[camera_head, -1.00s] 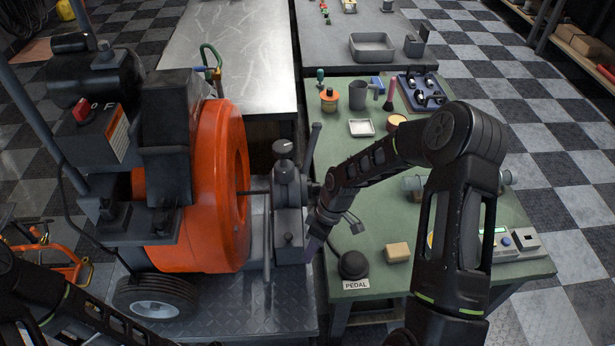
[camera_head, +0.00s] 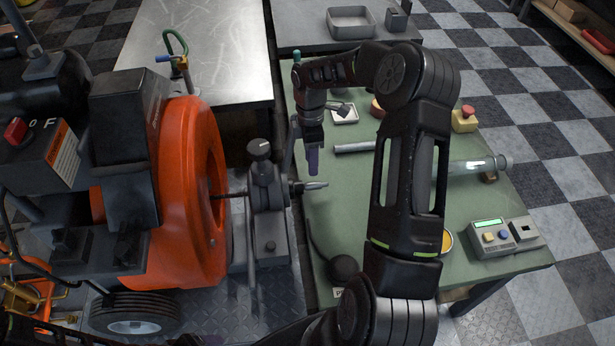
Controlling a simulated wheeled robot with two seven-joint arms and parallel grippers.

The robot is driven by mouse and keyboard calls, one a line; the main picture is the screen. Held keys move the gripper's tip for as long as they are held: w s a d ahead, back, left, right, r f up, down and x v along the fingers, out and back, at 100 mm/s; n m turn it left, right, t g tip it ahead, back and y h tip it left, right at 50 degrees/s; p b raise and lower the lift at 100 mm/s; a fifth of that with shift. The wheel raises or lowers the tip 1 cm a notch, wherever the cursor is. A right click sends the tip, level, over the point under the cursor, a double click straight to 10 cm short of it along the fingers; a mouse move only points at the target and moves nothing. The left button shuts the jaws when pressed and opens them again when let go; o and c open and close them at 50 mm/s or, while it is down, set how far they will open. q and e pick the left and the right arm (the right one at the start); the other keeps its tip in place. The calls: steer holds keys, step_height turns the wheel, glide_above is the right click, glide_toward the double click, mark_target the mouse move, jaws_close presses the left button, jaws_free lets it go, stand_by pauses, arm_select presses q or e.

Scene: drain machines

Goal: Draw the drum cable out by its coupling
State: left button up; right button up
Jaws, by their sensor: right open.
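The orange drum (camera_head: 205,190) stands upright on the machine at the left. A dark cable (camera_head: 230,194) runs from its centre into the grey feed unit (camera_head: 265,205). I cannot tell whether the tips touch the coupling. My left gripper is out of view.
The green bench (camera_head: 490,185) holds a glass tube (camera_head: 470,165), a meter with a green display (camera_head: 490,237), a yellow block with a red button (camera_head: 464,119) and a black pedal bulb (camera_head: 343,268). A lever (camera_head: 289,150) rises beside the feed unit. My right arm hides the bench's middle.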

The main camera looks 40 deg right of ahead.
mark_target(312, 183)
steer(key=shift+s+a+f+p, duration=0.1)
steer(key=shift+s+f+p, duration=0.05)
steer(key=shift+f, duration=1.15)
steer(key=shift+s+a+f+p, duration=0.1)
steer(key=shift+s+f+p, duration=0.05)
steer(key=shift+f, duration=1.15)
steer(key=shift+s+a+f+p, duration=0.1)
steer(key=shift+s+f+p, duration=0.05)
steer(key=shift+f, duration=1.15)
steer(key=shift+c, duration=0.4)
jaws_close()
